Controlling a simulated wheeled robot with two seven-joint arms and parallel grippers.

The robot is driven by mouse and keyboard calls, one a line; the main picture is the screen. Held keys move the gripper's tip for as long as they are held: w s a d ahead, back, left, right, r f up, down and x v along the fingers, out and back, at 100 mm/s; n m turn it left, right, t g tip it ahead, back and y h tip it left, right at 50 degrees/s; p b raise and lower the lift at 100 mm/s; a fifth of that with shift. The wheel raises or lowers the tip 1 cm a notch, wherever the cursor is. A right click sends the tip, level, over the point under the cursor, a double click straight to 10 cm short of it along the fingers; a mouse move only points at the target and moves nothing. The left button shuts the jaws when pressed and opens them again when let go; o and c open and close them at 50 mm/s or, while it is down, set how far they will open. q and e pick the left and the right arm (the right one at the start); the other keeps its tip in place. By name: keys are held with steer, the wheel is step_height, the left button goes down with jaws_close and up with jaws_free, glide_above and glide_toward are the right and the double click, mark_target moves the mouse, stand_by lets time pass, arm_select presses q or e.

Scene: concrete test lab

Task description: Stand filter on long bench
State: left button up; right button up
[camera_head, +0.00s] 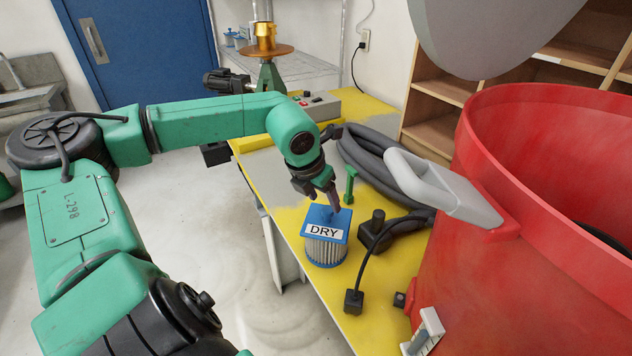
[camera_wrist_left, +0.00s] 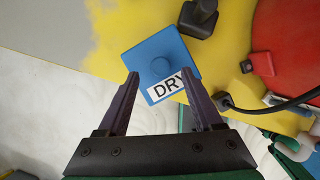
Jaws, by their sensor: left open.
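The filter (camera_head: 326,238) stands upright on the long bench (camera_head: 378,318). It has a blue square top with a white "DRY" label and a pleated grey side. In the left wrist view the filter (camera_wrist_left: 160,65) shows from above, with its round centre knob beyond my fingertips. My left gripper (camera_head: 334,207) is just above the filter's top in the head view. In the left wrist view my left gripper (camera_wrist_left: 160,82) is open, its two dark fingers spread over the near part of the blue top, with nothing held between them. I cannot tell whether they touch it. My right gripper is not in view.
A black hose (camera_head: 375,165), a black plug with cable (camera_head: 354,300) and a green clip-like part (camera_head: 350,184) lie near the filter. A grey control box (camera_head: 318,105) sits at the bench's far end.

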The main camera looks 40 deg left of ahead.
arm_select(q)
steer(key=b+v, duration=0.1)
steer(key=v, duration=0.5)
steer(key=shift+r, duration=0.35)
steer(key=shift+s, duration=0.15)
